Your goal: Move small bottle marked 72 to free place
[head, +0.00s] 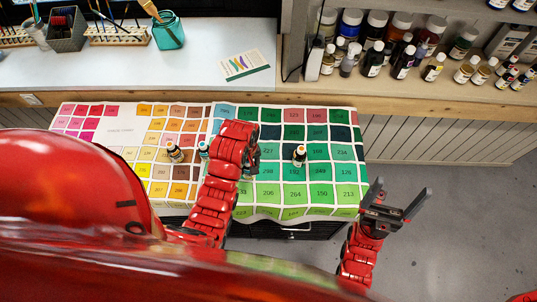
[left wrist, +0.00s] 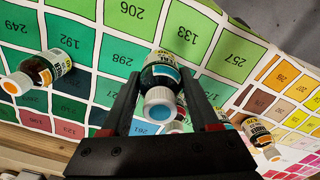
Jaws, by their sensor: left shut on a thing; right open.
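In the head view the left arm mostly hides this bottle. My right gripper (head: 398,206) is open and empty, off the chart's right side above the floor. I cannot tell which is marked 72.
The colour chart (head: 130,126) covers a low table, with bare squares between the bottles. Behind it is a pale worktop (head: 200,80) with a teal jar (head: 168,32) and a card (head: 244,66). Shelves with several bottles (head: 400,62) stand at the back right.

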